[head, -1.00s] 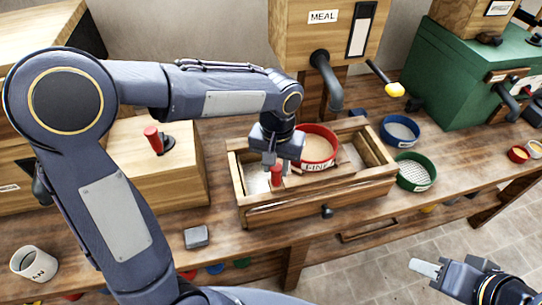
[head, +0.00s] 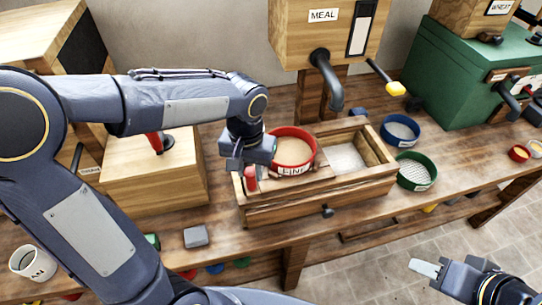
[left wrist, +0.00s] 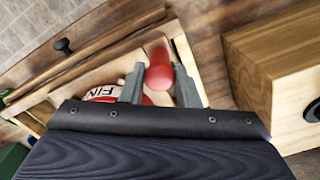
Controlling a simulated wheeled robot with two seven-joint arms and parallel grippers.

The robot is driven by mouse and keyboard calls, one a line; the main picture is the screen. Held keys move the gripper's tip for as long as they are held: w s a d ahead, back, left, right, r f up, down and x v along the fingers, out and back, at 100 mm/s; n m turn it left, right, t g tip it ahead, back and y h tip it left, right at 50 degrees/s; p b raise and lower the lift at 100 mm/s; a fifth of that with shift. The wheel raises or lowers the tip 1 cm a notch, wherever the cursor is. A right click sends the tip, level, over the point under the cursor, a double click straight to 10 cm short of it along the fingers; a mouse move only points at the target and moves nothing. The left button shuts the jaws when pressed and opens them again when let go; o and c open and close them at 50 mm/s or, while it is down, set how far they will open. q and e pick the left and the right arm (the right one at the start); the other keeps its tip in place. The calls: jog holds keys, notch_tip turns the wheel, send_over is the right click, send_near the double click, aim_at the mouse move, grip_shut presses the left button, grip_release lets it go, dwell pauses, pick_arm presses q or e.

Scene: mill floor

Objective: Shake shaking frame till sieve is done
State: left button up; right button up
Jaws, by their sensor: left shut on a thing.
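A red sieve (head: 292,150) labelled FINE sits at the left part of an open wooden box (head: 350,189) on the bench, with tan meal in it. The shaking frame under it is mostly hidden by the sieve and box walls. My left gripper (head: 250,176) is shut on the frame's red handle (left wrist: 160,72) at the box's left end. Pale flour (head: 345,158) lies in the box's right part. The sieve also shows partly behind the fingers in the left wrist view (left wrist: 103,92). My right gripper (head: 426,267) is low at the right, away from the bench; its jaw opening is unclear.
A blue sieve (head: 400,131) and a green sieve (head: 416,171) stand right of the box. The MEAL bin (head: 323,45) with a dark spout is behind it. A wooden block with a red lever (head: 150,182) is at left. A grey block (head: 196,237) lies in front.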

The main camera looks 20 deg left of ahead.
pick_arm(q)
jog(key=s+a, duration=0.1)
jog(key=a, duration=0.2)
jog(key=s+a, duration=0.1)
jog(key=shift+s+a, duration=0.25)
jog(key=shift+s, duration=0.05)
jog(key=o, duration=0.5)
jog(key=shift+c, duration=0.2)
jog(key=o, duration=0.5)
jog(key=shift+s+a, duration=0.15)
jog(key=shift+c, duration=0.2)
jog(key=shift+r, duration=0.15)
